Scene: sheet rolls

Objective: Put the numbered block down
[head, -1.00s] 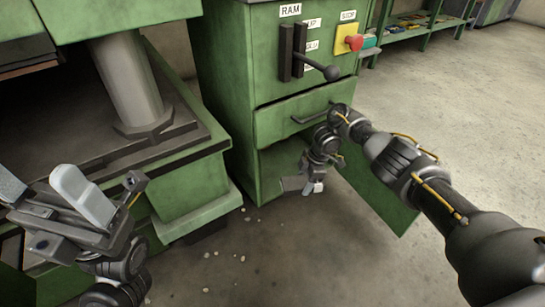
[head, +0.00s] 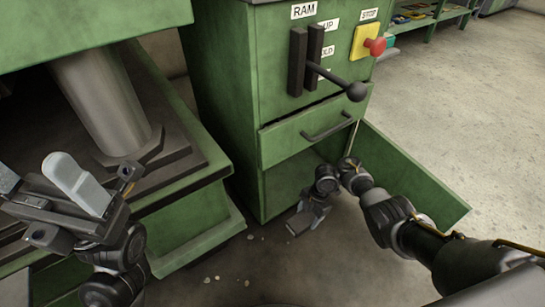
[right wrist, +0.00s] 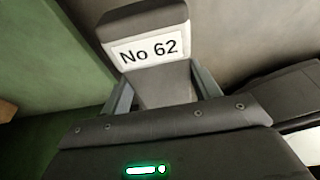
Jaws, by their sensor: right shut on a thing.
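The numbered block (right wrist: 150,45) is grey with a white label reading "No 62" and fills the upper middle of the right wrist view. My right gripper (right wrist: 165,85) is shut on it, with a finger on each side of its narrower lower part. In the head view my right gripper (head: 306,214) is low, in front of the open lower compartment of the green cabinet (head: 215,110). The block is too small and dark there to make out clearly. My left gripper (head: 45,185) is open and empty at the left, in front of the press.
The cabinet's lower door (head: 410,175) stands open to the right, close to my right arm. A drawer (head: 310,130) with a handle sits above the compartment. A black lever (head: 350,88) juts out above. Small pale bits lie on the floor (head: 250,255).

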